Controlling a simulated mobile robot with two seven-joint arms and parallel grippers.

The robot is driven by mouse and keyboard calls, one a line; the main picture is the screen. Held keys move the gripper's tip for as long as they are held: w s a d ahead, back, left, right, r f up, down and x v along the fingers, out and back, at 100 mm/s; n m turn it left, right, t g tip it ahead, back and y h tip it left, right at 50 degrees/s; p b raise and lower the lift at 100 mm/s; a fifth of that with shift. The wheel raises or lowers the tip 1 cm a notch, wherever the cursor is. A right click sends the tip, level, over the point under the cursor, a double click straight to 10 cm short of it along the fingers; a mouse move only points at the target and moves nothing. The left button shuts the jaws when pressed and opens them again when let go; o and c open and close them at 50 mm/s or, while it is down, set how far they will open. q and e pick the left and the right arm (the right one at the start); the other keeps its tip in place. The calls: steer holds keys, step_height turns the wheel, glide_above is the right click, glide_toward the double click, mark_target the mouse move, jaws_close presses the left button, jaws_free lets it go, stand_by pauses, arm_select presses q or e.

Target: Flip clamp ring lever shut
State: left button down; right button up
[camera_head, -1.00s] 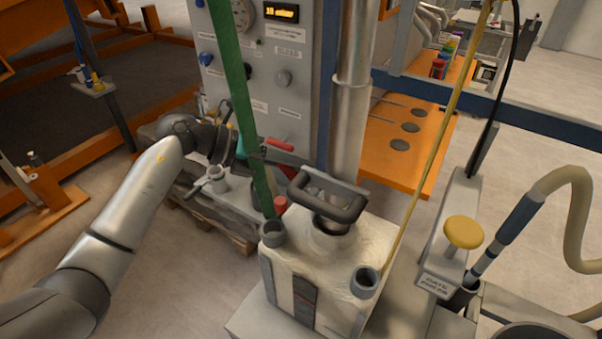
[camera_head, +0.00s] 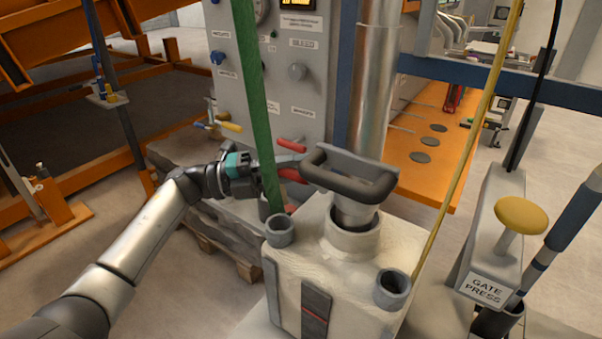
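My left arm comes in from the lower left. Its gripper (camera_head: 262,176) is behind and beside the green strap, left of the dark handle. The strap hides part of the fingers, so I cannot tell whether they are open or shut. A red piece (camera_head: 291,175) shows just right of the strap, at the fingertips; whether it is the clamp ring lever, and whether they touch, is unclear. The dark loop handle (camera_head: 350,182) stands over a collar (camera_head: 352,238) on the pale box (camera_head: 330,262), below the metal pipe. My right gripper is not in view.
The green strap (camera_head: 254,95) runs down to a grey socket (camera_head: 279,231) on the box. A grey panel (camera_head: 285,85) with knobs and a red-handled lever (camera_head: 291,143) stands behind. A yellow cord (camera_head: 470,125) and the gate press (camera_head: 492,255) with its yellow knob are to the right.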

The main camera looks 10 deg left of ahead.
arm_select(q)
steer(key=shift+f+n+h, duration=0.15)
steer(key=shift+n+h, duration=0.15)
stand_by(0.4)
steer(key=c, duration=0.7)
jaws_free()
steer(key=b+v, duration=0.3)
steer(key=v, duration=1.2)
steer(key=shift+s+a, duration=0.15)
